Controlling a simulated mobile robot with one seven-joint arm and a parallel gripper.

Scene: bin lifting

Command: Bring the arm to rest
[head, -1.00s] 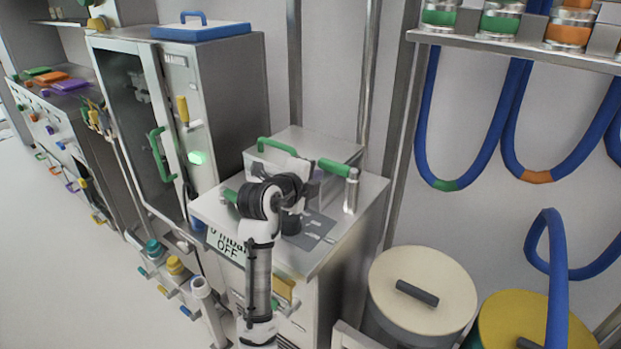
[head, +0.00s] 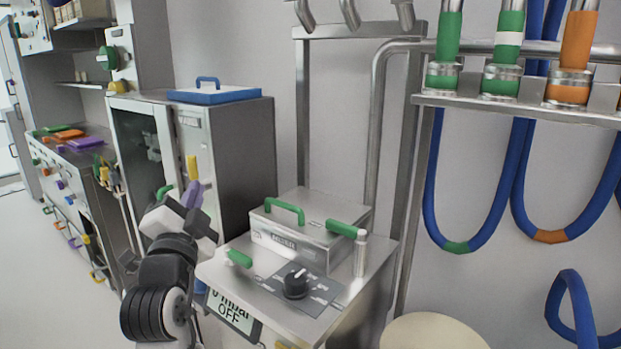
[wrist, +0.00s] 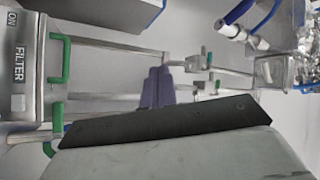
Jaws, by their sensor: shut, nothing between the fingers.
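My arm rises from the bottom left of the head view. My gripper (head: 193,194) has purple fingers and is raised in front of the grey cabinet (head: 240,155). The fingers are together, with nothing seen between them. In the wrist view the gripper (wrist: 157,88) points away from the camera, with the purple fingers side by side. The dark and pale wrist housing hides the lower part of that view.
Right of my arm stands a metal unit with a black dial (head: 296,284) and a green-handled lid (head: 310,237). A blue tray (head: 220,95) tops the cabinet. Blue hoses (head: 480,205) hang at the right. A pale drum lid (head: 430,334) shows below.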

